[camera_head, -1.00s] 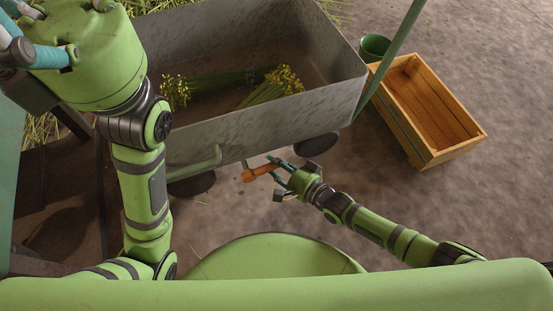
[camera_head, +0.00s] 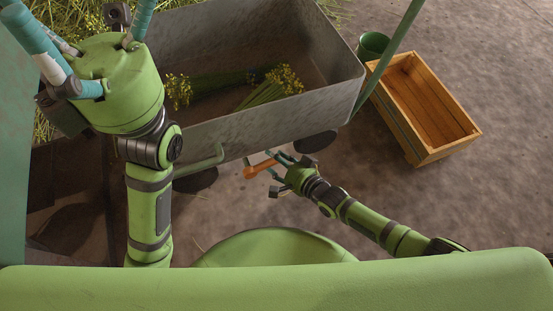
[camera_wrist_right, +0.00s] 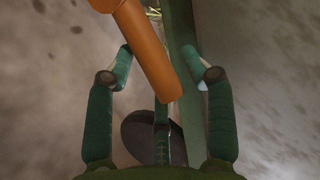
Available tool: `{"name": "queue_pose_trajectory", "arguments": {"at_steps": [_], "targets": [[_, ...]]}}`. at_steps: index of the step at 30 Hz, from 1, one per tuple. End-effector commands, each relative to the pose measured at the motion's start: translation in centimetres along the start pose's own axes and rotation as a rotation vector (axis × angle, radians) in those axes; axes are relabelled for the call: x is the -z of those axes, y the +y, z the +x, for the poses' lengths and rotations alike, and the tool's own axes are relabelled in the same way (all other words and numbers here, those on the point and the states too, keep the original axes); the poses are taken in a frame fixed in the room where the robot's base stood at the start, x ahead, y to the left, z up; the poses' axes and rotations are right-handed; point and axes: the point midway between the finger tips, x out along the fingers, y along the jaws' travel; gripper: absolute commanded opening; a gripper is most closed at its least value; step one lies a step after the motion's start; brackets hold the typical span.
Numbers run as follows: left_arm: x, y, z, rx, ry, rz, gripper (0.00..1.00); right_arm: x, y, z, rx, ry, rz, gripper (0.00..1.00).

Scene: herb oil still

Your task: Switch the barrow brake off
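The barrow is a grey metal trough (camera_head: 270,119) with flower bundles inside. An orange brake handle (camera_head: 262,169) sticks out below its near edge. My right gripper (camera_head: 276,170) is at the handle's right end. The fingers are apart; the left fingertip is close to the handle and a gap shows on the right. My left gripper (camera_head: 90,45) is raised at the upper left, fingers spread, nothing seen in it.
A wooden crate (camera_head: 459,146) and a green pot (camera_head: 372,44) stand on the floor at the right. A green pole (camera_head: 391,55) rises beside the trough. A green bent bar (camera_head: 205,163) sits left of the handle. Floor right of my right arm is clear.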

Motion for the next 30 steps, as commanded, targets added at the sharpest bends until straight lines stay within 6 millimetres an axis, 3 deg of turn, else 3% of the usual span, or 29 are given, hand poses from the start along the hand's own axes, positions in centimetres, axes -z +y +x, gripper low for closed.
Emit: {"name": "queue_pose_trajectory", "arguments": {"at_steps": [14,30], "targets": [[0.0,-0.1,0.1,0.001,0.001,0.001,1.0,0.0,0.0,-0.2,0.001,0.0,-0.002,0.59],[0.0,0.0,0.0,0.0,0.0,0.0,1.0,-0.1,0.1,-7.0,-0.001,-0.002,-0.001,0.59]]}}
